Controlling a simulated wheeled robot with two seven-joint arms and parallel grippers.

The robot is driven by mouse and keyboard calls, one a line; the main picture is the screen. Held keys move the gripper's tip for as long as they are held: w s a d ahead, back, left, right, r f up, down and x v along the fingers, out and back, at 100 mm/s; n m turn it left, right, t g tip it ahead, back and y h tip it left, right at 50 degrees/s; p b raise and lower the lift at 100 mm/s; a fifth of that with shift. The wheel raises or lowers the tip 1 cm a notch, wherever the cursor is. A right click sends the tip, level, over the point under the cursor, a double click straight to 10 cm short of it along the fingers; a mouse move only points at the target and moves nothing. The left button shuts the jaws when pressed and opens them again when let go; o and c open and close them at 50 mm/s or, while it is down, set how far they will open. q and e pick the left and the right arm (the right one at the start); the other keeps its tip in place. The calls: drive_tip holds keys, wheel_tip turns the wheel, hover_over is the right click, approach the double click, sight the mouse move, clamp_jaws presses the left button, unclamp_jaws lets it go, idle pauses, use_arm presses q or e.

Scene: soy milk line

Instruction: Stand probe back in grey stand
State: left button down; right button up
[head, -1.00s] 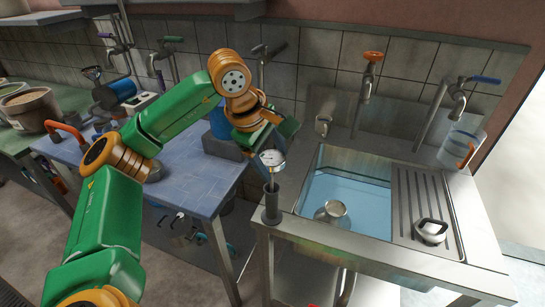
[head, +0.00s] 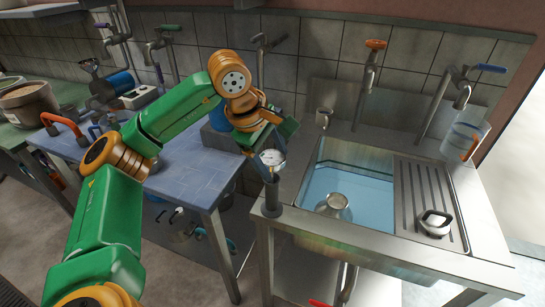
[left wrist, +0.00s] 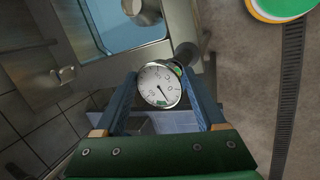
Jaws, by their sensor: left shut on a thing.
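The probe, with a round white dial (head: 272,158), is held between the blue fingers of my left gripper (head: 262,164). The dial faces me in the left wrist view (left wrist: 159,86). The grey stand (head: 271,201) is a dark upright tube on the front left corner of the sink unit. The probe is directly above the stand's mouth in the head view. I cannot tell whether its stem tip is inside. The stand also shows just behind the dial in the left wrist view (left wrist: 186,53). My right gripper is out of view.
The sink basin (head: 318,190) holds water and a metal vessel (head: 335,204). A metal-handled object (head: 434,223) rests on the drainboard (head: 407,200). A clear jug (head: 462,138) hangs at the right tap. A blue-topped table (head: 195,180) is left of the sink.

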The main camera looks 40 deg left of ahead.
use_arm(q)
unclamp_jaws()
drive_tip(key=v, duration=0.7)
drive_tip(key=shift+s, duration=0.1)
